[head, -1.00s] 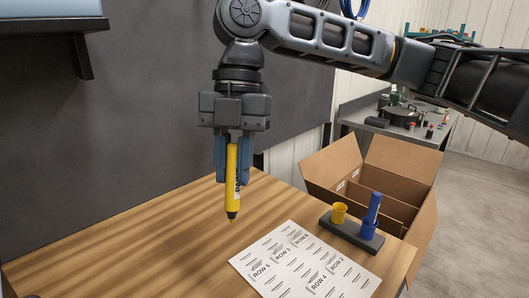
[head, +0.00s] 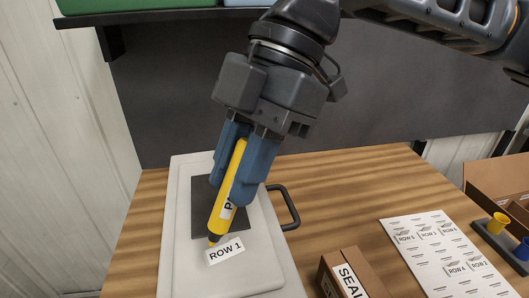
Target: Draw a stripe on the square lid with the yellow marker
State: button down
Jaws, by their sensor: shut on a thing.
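The yellow marker (head: 228,187) is held between the blue fingers of my gripper (head: 232,185), tilted with its dark tip down and to the left. A pale, roughly rectangular lid or case (head: 215,277) lies on the table below it. A dark square panel (head: 202,222) sits on this pale surface, partly hidden behind my gripper and the marker. The marker's tip is at the panel's near edge, just above the white "ROW 1" label (head: 224,250). I cannot tell whether the tip touches. No yellow stripe shows on the visible surfaces.
A dark handle (head: 289,208) sticks out at the case's right. A brown box (head: 341,263) stands at the front, and a label sheet (head: 435,257) lies right of it. A holder with a yellow cup (head: 498,223) and an open carton (head: 490,179) are at the far right.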

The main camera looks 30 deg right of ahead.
jog(key=shift+s+a, duration=0.1)
jog(key=shift+a, duration=0.45)
jog(key=shift+f+b, duration=1.95)
jog(key=shift+f, duration=1.05)
jog(key=shift+f, duration=0.35)
jog(key=shift+s+d+r, duration=0.1)
jog(key=shift+d, duration=0.15)
jog(key=shift+s+d+p, duration=0.2)
jog(key=shift+d+p, duration=0.2)
jog(key=shift+d, duration=0.3)
jog(key=shift+s+d, duration=0.2)
jog(key=shift+d, duration=0.4)
jog(key=shift+s+d, duration=0.2)
jog(key=shift+d, duration=0.4)
dwell(1.5)
